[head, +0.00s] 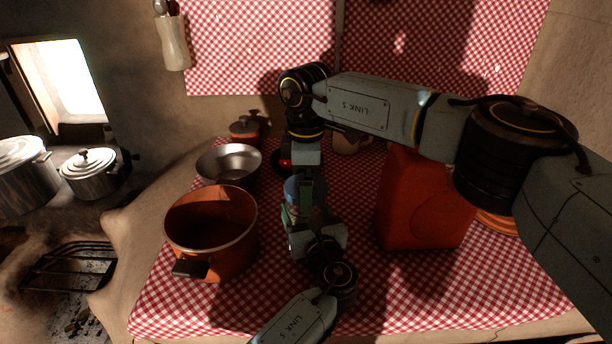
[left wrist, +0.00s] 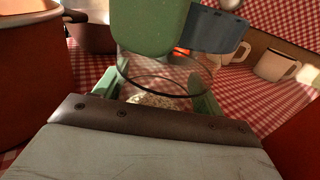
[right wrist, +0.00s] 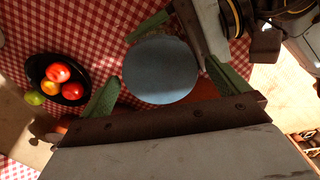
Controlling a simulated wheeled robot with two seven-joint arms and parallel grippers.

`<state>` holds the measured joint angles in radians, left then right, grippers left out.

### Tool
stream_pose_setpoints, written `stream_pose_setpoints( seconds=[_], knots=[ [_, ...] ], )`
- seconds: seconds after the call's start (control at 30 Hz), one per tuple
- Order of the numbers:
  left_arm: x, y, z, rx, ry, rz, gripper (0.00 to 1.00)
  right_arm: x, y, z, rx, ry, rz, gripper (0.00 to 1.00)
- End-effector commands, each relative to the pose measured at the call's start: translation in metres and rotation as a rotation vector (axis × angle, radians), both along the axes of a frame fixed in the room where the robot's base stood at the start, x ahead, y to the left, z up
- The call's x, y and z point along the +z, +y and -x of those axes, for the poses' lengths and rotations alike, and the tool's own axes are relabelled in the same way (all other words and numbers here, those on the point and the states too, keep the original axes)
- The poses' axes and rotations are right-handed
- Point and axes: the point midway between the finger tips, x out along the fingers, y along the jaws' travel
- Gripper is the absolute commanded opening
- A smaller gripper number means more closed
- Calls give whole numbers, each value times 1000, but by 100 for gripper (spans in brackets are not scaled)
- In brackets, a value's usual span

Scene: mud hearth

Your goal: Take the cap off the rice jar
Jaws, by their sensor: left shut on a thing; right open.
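The rice jar (left wrist: 165,85) is clear glass with pale rice inside, standing between the green-padded fingers of my left gripper (left wrist: 160,95), which is shut on it. In the head view, the arms hide most of the jar.
An orange pot (head: 225,255) and a metal bowl (head: 228,163) stand left of the jar. A red canister (head: 420,215) stands close on the right. A dark bowl of fruit (right wrist: 72,92) and white mugs (left wrist: 275,65) are nearby.

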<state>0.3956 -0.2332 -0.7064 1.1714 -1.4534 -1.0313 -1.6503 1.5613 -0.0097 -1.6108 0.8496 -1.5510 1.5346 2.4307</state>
Motion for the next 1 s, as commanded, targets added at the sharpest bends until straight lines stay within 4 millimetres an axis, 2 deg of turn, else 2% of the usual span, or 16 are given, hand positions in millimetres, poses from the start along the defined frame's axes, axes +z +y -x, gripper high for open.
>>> stream_pose_setpoints(
  seconds=[0.03,0.37,0.57,0.67,1.0],
  knots=[
    [0,0,0,0,0,-1,6,0,0,0,0,0,0,100],
    [0,0,0,0,0,-1,6,1,0,0,1,0,0,57],
    [0,0,0,0,0,-1,6,1,0,0,66,0,0,56],
    [0,0,0,0,0,-1,6,1,0,0,209,-1,0,56],
    [0,0,0,0,0,-1,6,2,0,0,864,-2,0,56]
  ],
)
